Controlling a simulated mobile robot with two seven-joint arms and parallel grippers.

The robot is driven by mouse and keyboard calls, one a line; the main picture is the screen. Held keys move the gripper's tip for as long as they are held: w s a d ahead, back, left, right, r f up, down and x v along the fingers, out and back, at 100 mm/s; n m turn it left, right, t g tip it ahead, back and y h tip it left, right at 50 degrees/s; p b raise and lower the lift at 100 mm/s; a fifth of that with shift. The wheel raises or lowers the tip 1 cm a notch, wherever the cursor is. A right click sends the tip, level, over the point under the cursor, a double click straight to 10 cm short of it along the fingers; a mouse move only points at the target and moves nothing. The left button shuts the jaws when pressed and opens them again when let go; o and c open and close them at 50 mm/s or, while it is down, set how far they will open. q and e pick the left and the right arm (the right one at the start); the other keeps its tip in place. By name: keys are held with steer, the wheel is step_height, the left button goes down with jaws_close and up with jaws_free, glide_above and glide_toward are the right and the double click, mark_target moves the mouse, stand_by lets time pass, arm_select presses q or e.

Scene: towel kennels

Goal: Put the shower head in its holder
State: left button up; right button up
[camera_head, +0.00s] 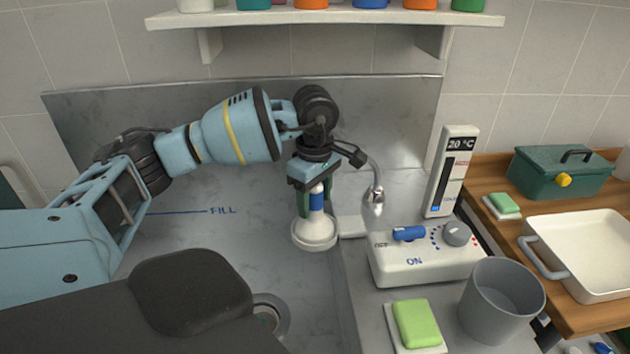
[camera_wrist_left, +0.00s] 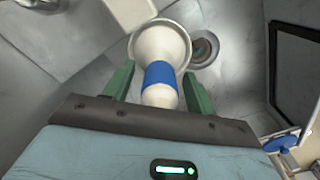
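The shower head (camera_head: 314,233), white with a blue band on its handle, stands face down over the grey metal tub. My left gripper (camera_head: 317,200) points down over it, its green fingers on either side of the blue band. In the left wrist view the shower head (camera_wrist_left: 160,45) shows between the fingers of the gripper (camera_wrist_left: 158,80), with narrow gaps on both sides, so the gripper looks open. I cannot clearly identify the holder; a small white block (camera_head: 352,226) lies beside the shower head on the tub's edge. My right gripper is not in view.
A curved chrome spout (camera_head: 373,206) rises close to the right of my left gripper. Beside it are a white control box (camera_head: 425,264), a temperature display (camera_head: 451,172), a grey cup (camera_head: 502,300) and green soap (camera_head: 416,323). The tub floor (camera_head: 200,235) at left is clear.

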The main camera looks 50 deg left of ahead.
arm_select(q)
steer(key=shift+r, duration=0.2)
step_height(320, 180, up, 7)
steer(key=shift+r, duration=0.2)
stand_by(0.4)
stand_by(0.5)
